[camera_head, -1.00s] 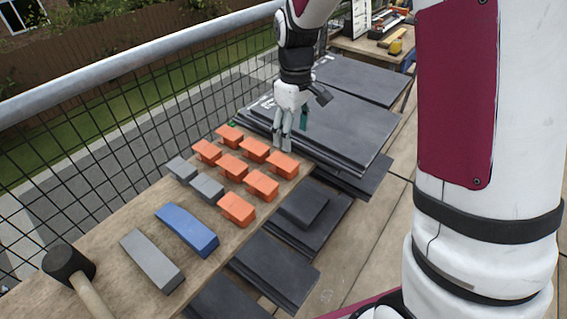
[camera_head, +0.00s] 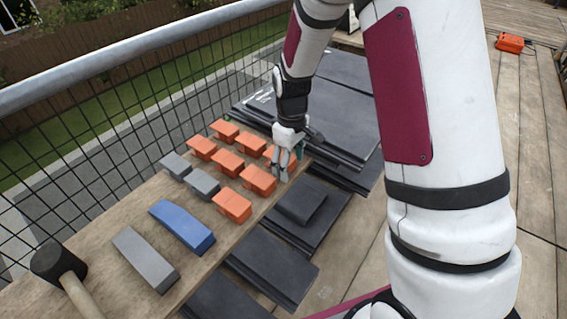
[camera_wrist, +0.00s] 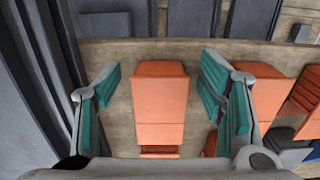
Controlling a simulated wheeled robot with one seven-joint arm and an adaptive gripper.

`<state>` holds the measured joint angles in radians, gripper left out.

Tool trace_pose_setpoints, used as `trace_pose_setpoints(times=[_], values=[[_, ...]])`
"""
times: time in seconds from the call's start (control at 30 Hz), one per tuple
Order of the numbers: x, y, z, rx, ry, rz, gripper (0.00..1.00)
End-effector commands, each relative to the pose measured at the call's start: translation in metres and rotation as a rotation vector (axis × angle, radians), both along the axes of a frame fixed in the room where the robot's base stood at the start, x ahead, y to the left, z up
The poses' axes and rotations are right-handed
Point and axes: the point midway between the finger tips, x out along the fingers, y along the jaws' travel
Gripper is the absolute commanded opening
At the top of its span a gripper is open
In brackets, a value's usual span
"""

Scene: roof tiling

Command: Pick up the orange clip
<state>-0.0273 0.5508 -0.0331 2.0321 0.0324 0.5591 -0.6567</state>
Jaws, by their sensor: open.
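Several orange clips stand in rows on a wooden board, among them one clip (camera_head: 231,206) at the front and one (camera_head: 258,180) near the board's right edge. My gripper (camera_head: 282,173) is low over the far right corner clip and partly hides it in the head view. In the wrist view that orange clip (camera_wrist: 160,100) lies between my two open green-padded fingers (camera_wrist: 161,78), with a gap on each side. Another orange clip (camera_wrist: 268,90) is just outside the right finger. Whether the fingertips reach down beside the clip is unclear.
Grey blocks (camera_head: 202,183), a blue bar (camera_head: 182,227), a grey bar (camera_head: 145,259) and a black-headed mallet (camera_head: 58,263) lie on the wooden board (camera_head: 105,245). Dark slates (camera_head: 345,115) are stacked beside it. A mesh railing runs along the left.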

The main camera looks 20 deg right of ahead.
Motion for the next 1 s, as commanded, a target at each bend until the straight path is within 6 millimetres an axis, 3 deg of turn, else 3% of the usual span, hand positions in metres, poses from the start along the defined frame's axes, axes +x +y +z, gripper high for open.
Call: trace_pose_setpoints(times=[0.23,0.43,0.47,0.83,1.0], values=[[0.000,0.000,-0.001,0.000,0.000,0.000,0.61],[0.000,0.000,-0.001,0.000,0.000,0.000,0.16],[0.000,0.000,-0.001,0.000,0.000,0.000,0.14],[0.000,0.000,0.002,0.001,-0.001,0.000,0.14],[0.000,0.000,0.014,0.000,-0.001,0.000,0.14]])
